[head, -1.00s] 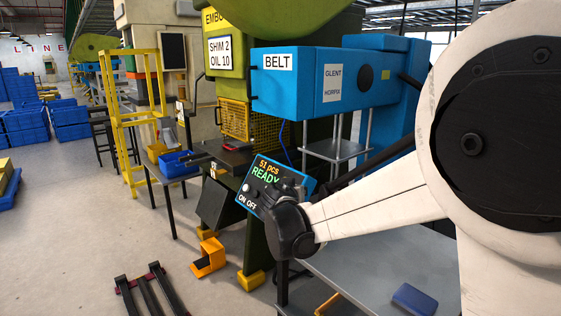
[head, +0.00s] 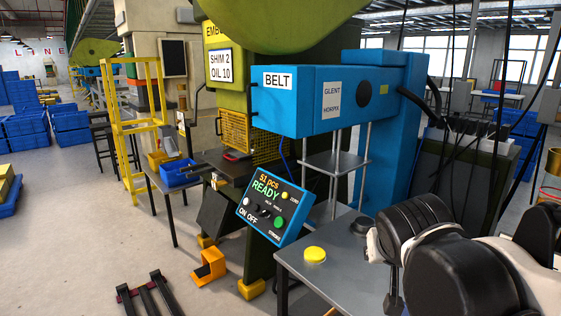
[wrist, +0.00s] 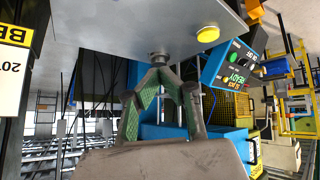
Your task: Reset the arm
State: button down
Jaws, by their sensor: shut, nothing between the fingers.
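My gripper (wrist: 158,76) shows in the wrist view with its green-padded fingers drawn together at the tips, holding nothing. In the head view my arm is folded low at the right, and I cannot make out the fingertips there. The grey table (head: 335,272) is in front of the press, with a yellow button (head: 315,255) and a dark round knob (head: 360,226) on top. In the wrist view the table (wrist: 110,18) appears upside down along the top, with the yellow button (wrist: 207,34) right of the fingers.
The control panel (head: 274,208) reads READY and stands beside the table. The blue BELT unit (head: 300,100) and green press (head: 268,265) rise behind it. Black cables (head: 462,160) hang at the right. Open floor (head: 75,225) lies at the left.

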jog(key=s+f+n+g+y+p, duration=0.1)
jog(key=s+f+y+p, duration=0.1)
jog(key=s, duration=1.1)
jog(key=shift+a+f, duration=0.2)
jog(key=shift+f, duration=0.1)
dwell(1.2)
